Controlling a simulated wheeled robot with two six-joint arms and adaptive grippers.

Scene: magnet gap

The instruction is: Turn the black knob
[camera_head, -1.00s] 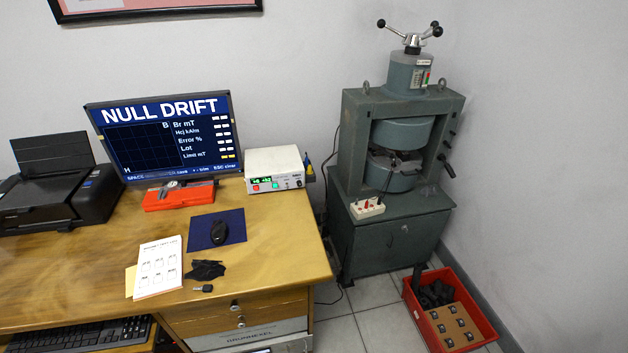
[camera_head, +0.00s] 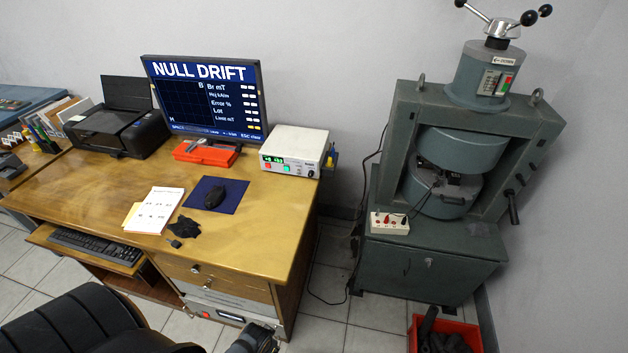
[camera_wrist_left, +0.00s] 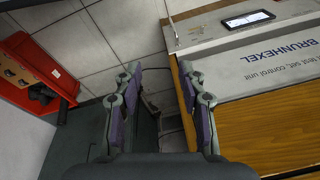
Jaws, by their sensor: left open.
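A small black knob (camera_head: 310,173) sits at the right end of the front panel of the white bench meter (camera_head: 293,150), beside its green display and coloured buttons. The meter stands at the back right of the wooden desk. My left gripper (camera_wrist_left: 161,68) shows in the left wrist view with its two fingers apart and nothing between them. It is beside the desk's drawer unit, well away from the knob. In the head view only a dark part at the bottom edge may be my left arm. My right gripper is not in view.
The monitor (camera_head: 207,97) reads NULL DRIFT. A red case (camera_head: 206,152), a mouse (camera_head: 214,197) and papers (camera_head: 154,210) lie on the desk. A green press (camera_head: 470,150) stands at right, a red crate (camera_head: 472,330) below it. A black chair (camera_head: 75,325) is at lower left.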

